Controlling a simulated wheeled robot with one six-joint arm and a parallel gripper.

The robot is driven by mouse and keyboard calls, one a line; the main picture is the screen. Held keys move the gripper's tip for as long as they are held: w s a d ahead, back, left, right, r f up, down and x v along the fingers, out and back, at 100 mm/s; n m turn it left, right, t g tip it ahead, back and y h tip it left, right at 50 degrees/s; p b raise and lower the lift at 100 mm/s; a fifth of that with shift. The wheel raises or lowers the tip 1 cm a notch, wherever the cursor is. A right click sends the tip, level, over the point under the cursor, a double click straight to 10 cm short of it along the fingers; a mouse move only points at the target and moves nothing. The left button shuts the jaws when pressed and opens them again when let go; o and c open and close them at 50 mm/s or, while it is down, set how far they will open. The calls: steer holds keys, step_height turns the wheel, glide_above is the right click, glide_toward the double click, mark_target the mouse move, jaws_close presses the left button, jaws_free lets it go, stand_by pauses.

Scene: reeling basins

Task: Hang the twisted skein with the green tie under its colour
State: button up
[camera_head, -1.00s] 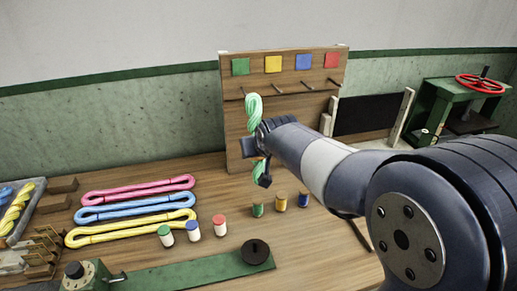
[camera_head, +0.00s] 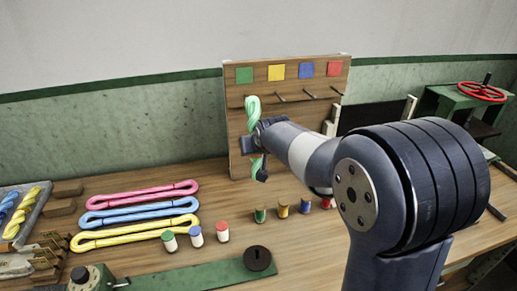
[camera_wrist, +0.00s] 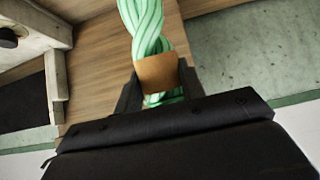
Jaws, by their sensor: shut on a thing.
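The light green twisted skein (camera_head: 252,110) hangs upright in my gripper (camera_head: 254,141), in front of the left part of the wooden board (camera_head: 300,135). In the wrist view, my fingers (camera_wrist: 160,85) are shut on the skein (camera_wrist: 143,22) at a tan band (camera_wrist: 157,72). A green tie cannot be made out.
Pink (camera_head: 140,194), blue (camera_head: 135,213) and yellow (camera_head: 130,235) skeins lie on the table at left. Several small spools (camera_head: 195,234) stand in front. A grey tray (camera_head: 38,205) is at far left, and a green machine with a red wheel (camera_head: 481,91) at right.

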steer(key=shift+w+a+f+p, duration=0.15)
steer(key=shift+w+p, duration=0.15)
steer(key=shift+w, duration=0.45)
steer(key=shift+w+a+p, duration=0.15)
steer(key=shift+w+p, duration=0.1)
steer(key=shift+w, duration=0.5)
steer(key=shift+w+a+f, duration=0.1)
steer(key=shift+w+f, duration=0.1)
steer(key=shift+w, duration=0.35)
steer(key=shift+w+a+f, duration=0.15)
steer(key=shift+w+f, duration=0.05)
steer(key=shift+w, duration=0.35)
steer(key=shift+w+a+f, duration=0.1)
steer(key=shift+w+f, duration=0.1)
steer(key=shift+w, duration=0.35)
steer(key=shift+w, duration=0.1)
steer(key=o, duration=1.1)
steer(key=shift+o, duration=0.2)
steer(key=b+v, duration=0.2)
steer(key=v, duration=0.8)
steer(key=shift+s+r, duration=0.25)
steer(key=shift+s, duration=0.05)
